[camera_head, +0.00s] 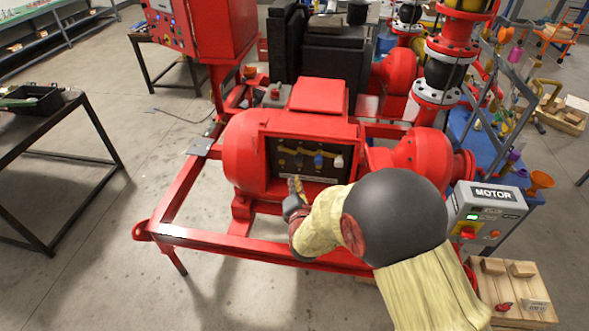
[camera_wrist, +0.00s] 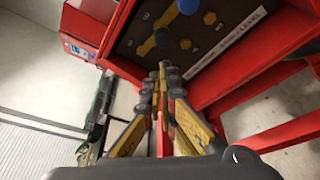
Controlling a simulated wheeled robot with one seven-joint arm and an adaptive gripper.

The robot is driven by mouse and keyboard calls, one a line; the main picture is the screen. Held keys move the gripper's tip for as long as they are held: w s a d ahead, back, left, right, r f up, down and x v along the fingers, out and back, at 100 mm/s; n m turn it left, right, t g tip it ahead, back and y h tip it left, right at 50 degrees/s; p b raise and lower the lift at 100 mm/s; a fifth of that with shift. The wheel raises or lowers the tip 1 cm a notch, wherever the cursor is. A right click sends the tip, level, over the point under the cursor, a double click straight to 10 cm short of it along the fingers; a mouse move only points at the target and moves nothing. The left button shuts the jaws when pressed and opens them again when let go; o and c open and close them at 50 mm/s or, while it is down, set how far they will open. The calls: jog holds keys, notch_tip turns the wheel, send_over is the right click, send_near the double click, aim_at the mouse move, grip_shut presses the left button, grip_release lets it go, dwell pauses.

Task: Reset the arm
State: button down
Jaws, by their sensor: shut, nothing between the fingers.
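My arm reaches in from the lower right in the head view. My gripper (camera_head: 295,185) is in front of the red pump skid's open terminal panel (camera_head: 305,160), near its lower edge. In the wrist view my gripper (camera_wrist: 163,70) is shut, its yellow and black fingers together with nothing between them. The panel (camera_wrist: 200,30) shows there at the top, with a blue knob (camera_wrist: 188,6) and yellow fittings on a dark face. The fingertips look close below the panel; I cannot tell if they touch it.
The red skid frame (camera_head: 175,205) surrounds the pump. A grey MOTOR box (camera_head: 487,212) stands at the right, above a wooden board (camera_head: 512,290) with small parts. A dark table (camera_head: 60,125) with a bin (camera_head: 32,98) is at the left. The floor between table and skid is clear.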

jog(key=s+f+m+g, duration=0.5)
jog(key=s+f+m, duration=0.15)
jog(key=f, duration=0.35)
jog(key=s+d+f+m+g, duration=0.1)
jog(key=s+d+m+g, duration=0.1)
jog(key=s+m+g, duration=0.35)
jog(key=s+d+r+m+h+b, duration=0.1)
jog(key=s+d+r+m+b, duration=0.4)
jog(key=s+d+r+m, duration=0.2)
jog(key=s+d+r+m+t+h+b, duration=0.1)
jog(key=s+d+r+m+h+b, duration=0.1)
jog(key=s+d+r+m+b, duration=0.3)
jog(key=shift+s+d+r+m+b, duration=0.2)
jog(key=shift+s+d+r+m, duration=0.7)
jog(key=shift+s+d+r, duration=1.55)
jog(key=shift+s+d+r+m+b, duration=0.2)
jog(key=shift+s+d+r+m, duration=0.9)
jog(key=shift+s+d, duration=2.5)
